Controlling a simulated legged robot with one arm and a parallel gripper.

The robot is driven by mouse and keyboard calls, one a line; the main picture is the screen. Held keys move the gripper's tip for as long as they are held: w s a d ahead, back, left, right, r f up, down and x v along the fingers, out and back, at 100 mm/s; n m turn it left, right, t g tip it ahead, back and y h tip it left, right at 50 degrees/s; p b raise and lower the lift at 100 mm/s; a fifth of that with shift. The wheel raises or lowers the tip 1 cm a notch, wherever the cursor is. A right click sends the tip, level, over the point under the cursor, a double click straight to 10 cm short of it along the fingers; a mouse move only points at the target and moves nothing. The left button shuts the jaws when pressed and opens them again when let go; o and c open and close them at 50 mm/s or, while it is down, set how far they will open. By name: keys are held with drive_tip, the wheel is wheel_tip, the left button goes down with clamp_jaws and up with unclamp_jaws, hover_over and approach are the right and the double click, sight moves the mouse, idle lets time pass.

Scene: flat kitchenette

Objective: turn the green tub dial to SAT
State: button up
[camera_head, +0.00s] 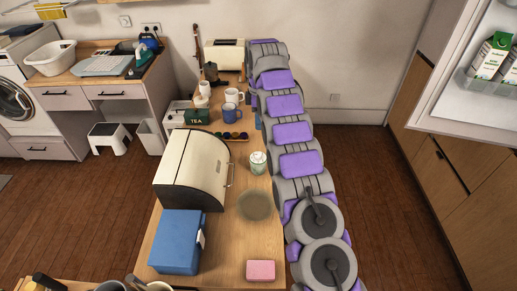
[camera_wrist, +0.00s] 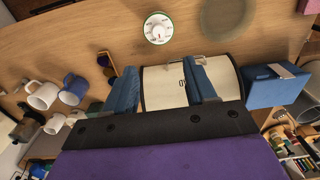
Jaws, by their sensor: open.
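The green tub (camera_head: 258,163) stands upright on the wooden counter, right of the cream bread bin. In the wrist view its round white dial (camera_wrist: 158,28) faces the camera inside a green rim. The dial has small marks around a central knob; I cannot read the labels or where it points. My gripper (camera_wrist: 160,66) is open, its two blue fingers apart with nothing between them. The dial lies beyond the fingertips in the picture, clear of both.
The cream bread bin (camera_head: 192,170) and blue box (camera_head: 176,241) stand left of the tub. A round grey mat (camera_head: 255,205) and pink block (camera_head: 260,270) lie nearer.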

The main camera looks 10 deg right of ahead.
sight(258, 154)
drive_tip(key=shift+n, duration=0.3)
drive_tip(key=f+b, duration=0.2)
drive_tip(key=f, duration=0.4)
drive_tip(key=f+b, duration=0.3)
drive_tip(key=f, duration=0.3)
drive_tip(key=f+b, duration=0.2)
drive_tip(key=f, duration=0.4)
drive_tip(key=shift+w+a+b, duration=0.25)
drive_tip(key=shift+b, duration=0.1)
drive_tip(key=shift+c, duration=0.3)
clamp_jaws()
